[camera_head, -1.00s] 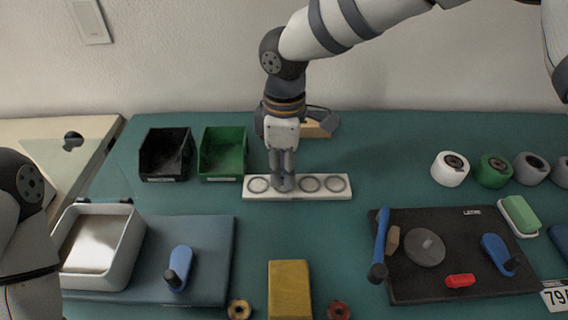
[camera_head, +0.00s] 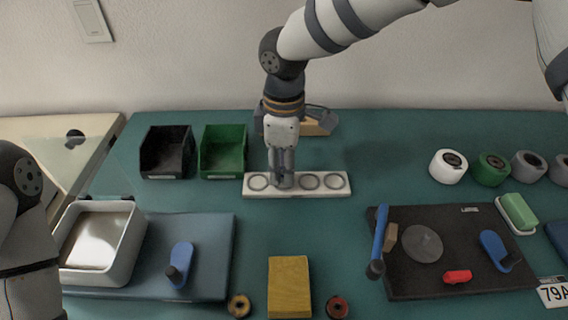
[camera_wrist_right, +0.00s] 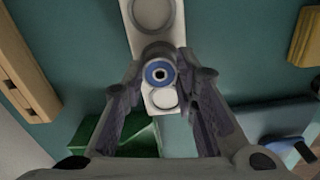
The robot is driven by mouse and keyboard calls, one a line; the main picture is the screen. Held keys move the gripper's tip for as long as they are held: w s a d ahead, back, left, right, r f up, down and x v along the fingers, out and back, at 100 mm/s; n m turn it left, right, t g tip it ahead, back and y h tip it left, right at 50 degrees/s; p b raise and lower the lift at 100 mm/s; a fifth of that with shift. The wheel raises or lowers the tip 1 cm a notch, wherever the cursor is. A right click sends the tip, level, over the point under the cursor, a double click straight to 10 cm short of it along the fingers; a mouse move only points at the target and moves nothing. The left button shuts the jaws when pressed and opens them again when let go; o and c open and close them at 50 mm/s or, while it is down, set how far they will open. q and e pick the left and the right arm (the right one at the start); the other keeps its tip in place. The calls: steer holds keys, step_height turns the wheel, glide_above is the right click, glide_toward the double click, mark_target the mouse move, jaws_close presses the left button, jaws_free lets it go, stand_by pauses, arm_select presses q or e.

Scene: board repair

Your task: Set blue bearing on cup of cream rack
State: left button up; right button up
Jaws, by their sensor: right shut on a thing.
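The cream rack (camera_head: 297,186) lies at the back middle of the table, a long pale strip with a row of round cups. It also shows in the right wrist view (camera_wrist_right: 163,45). My right gripper (camera_head: 283,183) points down over the rack at the second cup from the left, which it hides in the head view. I cannot tell whether the bearing touches the cup. My left gripper is not in view.
A black bin (camera_head: 166,152) and a green bin (camera_head: 223,151) stand left of the rack. A yellow block (camera_head: 289,287) lies at the front. A dark lathe board (camera_head: 450,250) with parts is at the right. The table just right of the rack is clear.

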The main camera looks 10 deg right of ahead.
steer(key=shift+f, duration=0.2)
steer(key=shift+f, duration=0.3)
steer(key=shift+s+f, duration=0.1)
steer(key=shift+f, duration=0.4)
stand_by(1.8)
steer(key=o, duration=1)
steer(key=shift+o, duration=0.2)
steer(key=o, duration=0.4)
